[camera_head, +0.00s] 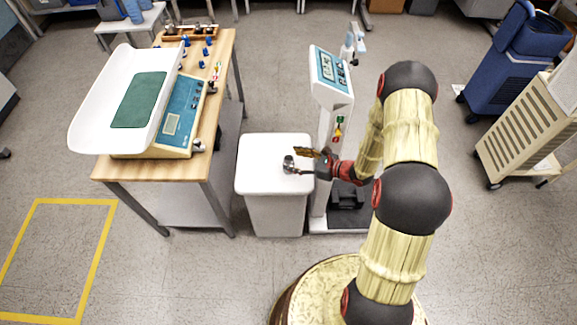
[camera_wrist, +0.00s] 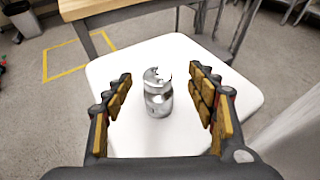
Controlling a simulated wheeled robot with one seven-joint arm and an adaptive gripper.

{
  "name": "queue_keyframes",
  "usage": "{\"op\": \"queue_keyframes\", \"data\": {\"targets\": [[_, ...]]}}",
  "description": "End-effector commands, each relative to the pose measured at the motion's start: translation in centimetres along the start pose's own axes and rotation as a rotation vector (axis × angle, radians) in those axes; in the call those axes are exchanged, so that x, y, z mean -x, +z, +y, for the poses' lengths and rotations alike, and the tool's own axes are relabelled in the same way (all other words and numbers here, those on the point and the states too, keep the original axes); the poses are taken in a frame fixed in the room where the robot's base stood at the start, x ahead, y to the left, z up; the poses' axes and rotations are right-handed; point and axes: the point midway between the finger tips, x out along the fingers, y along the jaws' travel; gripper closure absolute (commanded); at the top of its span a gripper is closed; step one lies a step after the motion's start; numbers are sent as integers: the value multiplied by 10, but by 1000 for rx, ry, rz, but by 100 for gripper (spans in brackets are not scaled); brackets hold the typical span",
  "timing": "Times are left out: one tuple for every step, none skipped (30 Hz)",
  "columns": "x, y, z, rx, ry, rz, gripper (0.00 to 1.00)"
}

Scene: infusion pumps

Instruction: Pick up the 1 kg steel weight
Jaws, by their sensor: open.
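The steel weight (camera_wrist: 158,98) is a shiny silver cylinder with a knobbed top. It stands upright on a white square-topped stand (camera_wrist: 205,115). In the head view the weight (camera_head: 289,164) is near the right part of the stand's top (camera_head: 262,182), just left of my gripper (camera_head: 305,162). In the wrist view my gripper (camera_wrist: 162,112) is open, with one padded finger on each side of the weight. There is a visible gap between the weight and each finger. The weight's lower front is not covered by the fingers.
A wooden table (camera_head: 109,168) with a baby scale (camera_head: 178,130) stands left of the stand. A tall white device on a column (camera_head: 333,80) stands close to my arm on the right. A blue cart (camera_head: 510,75) and a beige cart (camera_head: 530,125) are farther right. Floor at lower left is clear.

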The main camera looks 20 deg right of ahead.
Motion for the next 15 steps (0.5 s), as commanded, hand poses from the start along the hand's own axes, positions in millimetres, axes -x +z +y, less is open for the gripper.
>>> {"op": "queue_keyframes", "data": {"targets": [[-2,-5,-2,-11,-9,0,43],[-4,-6,-2,-14,-11,0,43],[-8,-7,-2,-15,-13,0,43],[-11,-8,-2,-16,-13,0,43],[-14,-8,-2,-16,-13,0,43],[-18,-8,-2,-16,-13,1,43],[-22,-8,-1,-15,-12,1,43],[-25,-8,-1,-15,-11,1,43],[-28,-9,-1,-16,-11,1,43],[-31,-9,0,-16,-12,1,43],[-34,-10,0,-16,-12,1,43],[-39,-10,1,-15,-11,1,43],[-43,-11,2,-14,-10,1,43],[-48,-12,3,-13,-10,1,43],[-54,-13,4,-13,-10,1,43]]}}
